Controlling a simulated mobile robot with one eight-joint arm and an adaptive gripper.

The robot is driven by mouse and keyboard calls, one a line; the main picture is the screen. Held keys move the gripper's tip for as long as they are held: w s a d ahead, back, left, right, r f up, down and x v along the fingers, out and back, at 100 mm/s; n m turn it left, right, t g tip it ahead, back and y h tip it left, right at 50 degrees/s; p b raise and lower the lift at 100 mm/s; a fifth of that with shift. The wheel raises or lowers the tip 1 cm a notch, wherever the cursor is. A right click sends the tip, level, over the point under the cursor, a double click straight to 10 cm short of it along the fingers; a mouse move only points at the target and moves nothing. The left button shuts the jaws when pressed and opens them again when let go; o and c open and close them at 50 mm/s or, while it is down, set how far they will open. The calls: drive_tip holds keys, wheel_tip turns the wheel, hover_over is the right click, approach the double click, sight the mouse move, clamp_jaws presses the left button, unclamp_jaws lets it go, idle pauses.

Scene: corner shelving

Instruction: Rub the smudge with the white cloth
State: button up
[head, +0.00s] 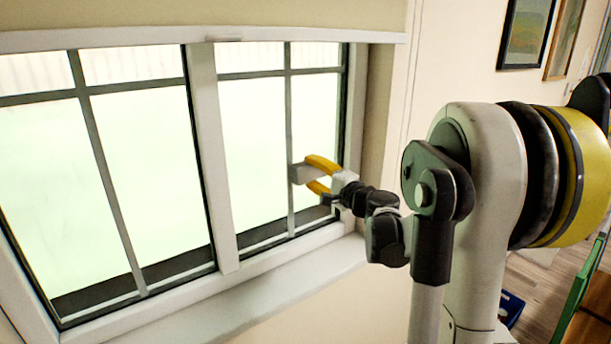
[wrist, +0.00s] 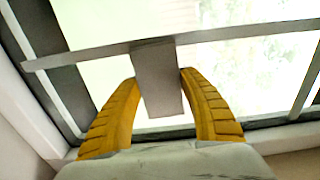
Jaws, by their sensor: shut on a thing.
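My gripper (head: 311,174) has yellow fingers and is at the right-hand window, in front of the thin upright glazing bar. It is shut on a small flat-sided, pale grey block-like piece (head: 299,174), which I take to be the white cloth. In the wrist view the piece (wrist: 157,75) sits between the two fingers (wrist: 160,84) and sticks out past their tips. It overlaps a grey glazing bar (wrist: 230,33) there. I cannot tell whether it touches the glass or bar. I cannot make out a smudge on the bright panes.
The window (head: 150,170) has pale frames, grey glazing bars and a wide sill (head: 270,290) below. A blind (head: 200,12) hangs across the top. The right window reveal (head: 377,120) is close beside my gripper. Framed pictures (head: 526,33) hang on the right wall.

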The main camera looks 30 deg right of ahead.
sight(277, 176)
drive_tip(key=shift+d, duration=0.6)
drive_tip(key=shift+w, duration=0.1)
drive_tip(key=shift+s+a, duration=0.2)
drive_tip(key=shift+a, duration=5.2)
drive_tip(key=shift+s+d, duration=0.15)
drive_tip(key=shift+s, duration=2.8)
drive_tip(key=shift+p, duration=0.3)
drive_tip(key=shift+s, duration=1.5)
